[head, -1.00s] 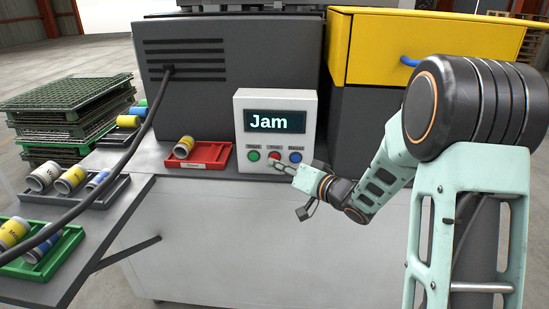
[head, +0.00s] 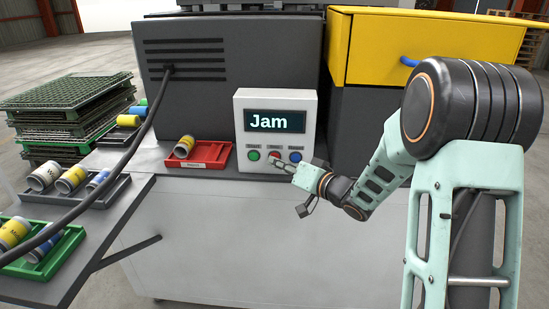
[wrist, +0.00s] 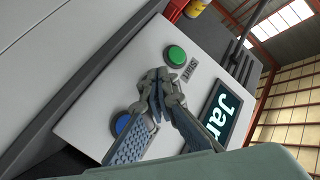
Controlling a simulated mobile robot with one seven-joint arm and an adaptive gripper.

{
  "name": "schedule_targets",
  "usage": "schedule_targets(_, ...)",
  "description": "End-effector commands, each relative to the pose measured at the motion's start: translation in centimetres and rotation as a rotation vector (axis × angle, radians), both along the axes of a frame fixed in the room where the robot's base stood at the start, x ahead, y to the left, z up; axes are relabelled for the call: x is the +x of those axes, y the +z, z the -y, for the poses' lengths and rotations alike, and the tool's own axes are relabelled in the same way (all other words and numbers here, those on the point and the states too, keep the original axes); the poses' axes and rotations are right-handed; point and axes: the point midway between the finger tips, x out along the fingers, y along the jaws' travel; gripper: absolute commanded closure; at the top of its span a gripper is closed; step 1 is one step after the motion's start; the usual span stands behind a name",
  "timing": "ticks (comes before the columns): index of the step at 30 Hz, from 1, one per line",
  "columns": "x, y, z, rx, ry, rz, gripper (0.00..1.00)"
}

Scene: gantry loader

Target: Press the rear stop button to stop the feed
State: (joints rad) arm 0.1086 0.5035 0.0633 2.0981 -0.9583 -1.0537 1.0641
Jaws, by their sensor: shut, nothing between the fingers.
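A white control box (head: 310,120) stands on the grey machine top, and its screen (head: 275,121) reads "Jam". Below the screen are a green button (head: 254,155), a red button (head: 274,155) in the middle and a blue button (head: 295,157). The small label over the red button seems to read Stop. My gripper (head: 284,163) is shut and empty, its tips close to the red button; I cannot tell whether they touch. In the wrist view my gripper (wrist: 155,90) lies between the green button (wrist: 176,55) and the blue button (wrist: 122,124) and hides the red one.
A red tray (head: 212,158) with a can stands left of the box. A dark tray (head: 112,190) and a green tray (head: 62,250) hold more cans. A black cable (head: 135,140) crosses the left side. A yellow cabinet (head: 440,45) rises behind my arm.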

Motion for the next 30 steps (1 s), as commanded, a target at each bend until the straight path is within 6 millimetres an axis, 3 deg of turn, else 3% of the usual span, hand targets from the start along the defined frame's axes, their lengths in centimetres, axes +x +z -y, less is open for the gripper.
schedule_targets(13, 0.1, 0.1, 0.0, 0.0, -0.001, 0.002, 1.0)
schedule_targets(30, -1.4, 0.1, 0.0, 0.0, 0.0, 0.001, 1.0)
